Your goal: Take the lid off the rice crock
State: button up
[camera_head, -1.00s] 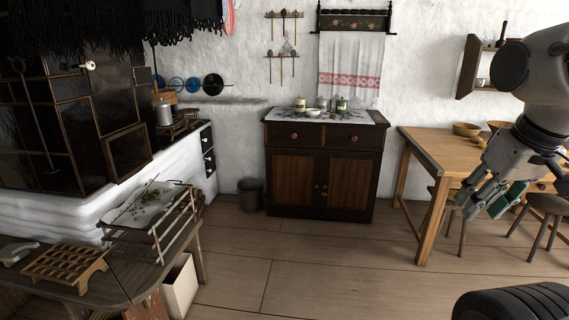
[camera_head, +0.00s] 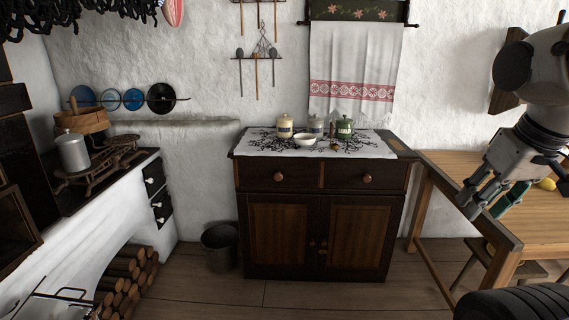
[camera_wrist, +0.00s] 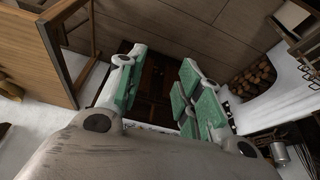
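Three small lidded crocks stand in a row on the dark wooden cabinet against the back wall: a cream one (camera_head: 285,127), a pale one (camera_head: 316,126) partly behind a bowl, and a green one (camera_head: 344,129). Their labels are too small to read, so I cannot tell which is the rice crock. All three appear to have their lids on. My gripper (camera_head: 473,203) hangs at the right of the head view, well away from the crocks. In the wrist view my gripper (camera_wrist: 155,88) is open and empty, its green-padded fingers apart.
The cabinet (camera_head: 242,152) bears a patterned cloth, with a white bowl (camera_head: 304,142) and a small brown object (camera_head: 334,146) in front of the crocks. A wooden table (camera_head: 455,165) stands right, the stove (camera_head: 120,220) left, a bucket (camera_head: 219,246) on the floor beside the cabinet.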

aim_at(314, 120)
jog(key=i+j, duration=0.1)
jog(key=i, duration=0.6)
jog(key=i+z, duration=0.1)
jog(key=i, duration=0.6)
jog(key=i+j, duration=0.2)
jog(key=i, duration=0.5)
jog(key=i+j+z, duration=0.1)
jog(key=i, duration=0.55)
